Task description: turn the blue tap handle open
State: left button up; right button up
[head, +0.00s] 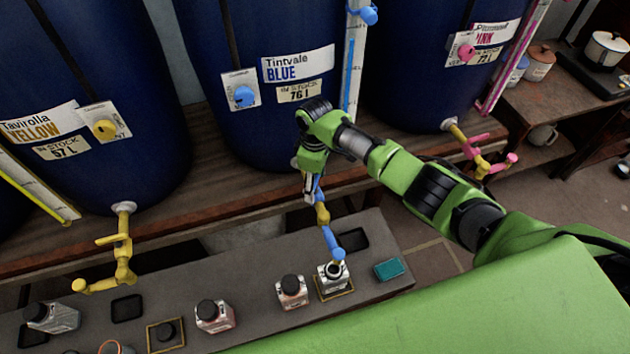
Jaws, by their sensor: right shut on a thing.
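The blue vat (267,135) stands in the middle, labelled Tintvale BLUE. Its tap (331,238) comes out low on the vat and bends down, with its blue spout end over an open bottle (333,276). My right gripper (313,192) reaches down to the tap from above and is shut on the blue tap handle (318,183). The fingers and wrist hide most of the handle, so its exact angle is hard to see. I cannot make out any flow from the spout. My left gripper is out of view.
The yellow vat's tap (122,255) stands at left, the pink vat's tap (472,146) at right. The grey bench (250,262) holds capped bottles (292,291) (214,316), dark pads (127,308) and a teal block (390,269). Pots stand on a side table at upper right.

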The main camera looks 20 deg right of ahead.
jog(key=n, duration=0.3)
jog(key=shift+n, duration=0.3)
jog(key=shift+w+r+n, duration=0.1)
jog(key=shift+n, duration=1.7)
jog(key=o, duration=1.1)
notch_tip(320, 180, up, 12)
